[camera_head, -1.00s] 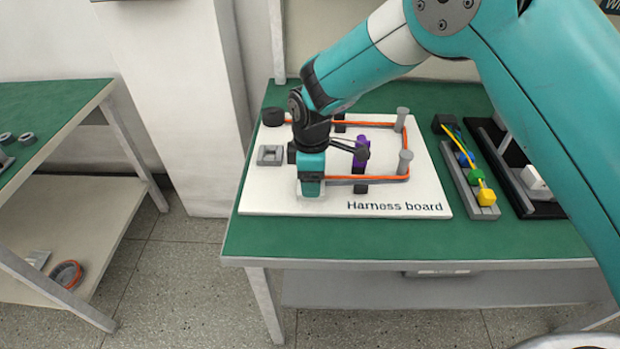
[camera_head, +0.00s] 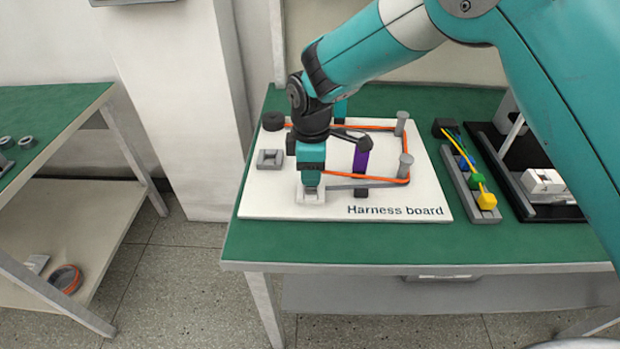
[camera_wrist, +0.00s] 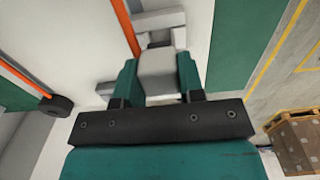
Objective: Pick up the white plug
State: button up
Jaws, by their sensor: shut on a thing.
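The white plug (camera_wrist: 157,72) shows in the wrist view as a pale block between the two teal fingers of my gripper (camera_wrist: 157,80). The fingers touch it on both sides, so my gripper is shut on it. In the head view my gripper (camera_head: 311,184) points down over the lower left of the white harness board (camera_head: 275,205). The plug there is mostly hidden by the fingers, and a pale block-like holder (camera_head: 311,196) shows at their tips. I cannot tell whether the plug is clear of the holder.
An orange cable (camera_head: 385,181) runs around grey posts (camera_head: 405,165) on the board. A purple clip (camera_head: 361,161) stands just right of my gripper. A grey square holder (camera_head: 270,159) and a black round peg (camera_head: 273,120) are at left. A rail with coloured plugs (camera_head: 484,198) lies at right.

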notch_tip(320, 180, up, 17)
jog(key=shift+b, duration=0.3)
jog(key=shift+f, duration=0.1)
jog(key=s+d+f+b, duration=0.2)
jog(key=d+f+b, duration=0.2)
jog(key=d, duration=0.4)
jog(key=s+d+f+b, duration=0.2)
jog(key=d+f+b, duration=0.2)
jog(key=d, duration=0.4)
jog(key=shift+s+f+b, duration=0.15)
jog(key=shift+s+b, duration=0.1)
jog(key=shift+b, duration=0.1)
jog(key=d+p, duration=0.1)
jog(key=d, duration=0.7)
jog(key=shift+w, duration=0.25)
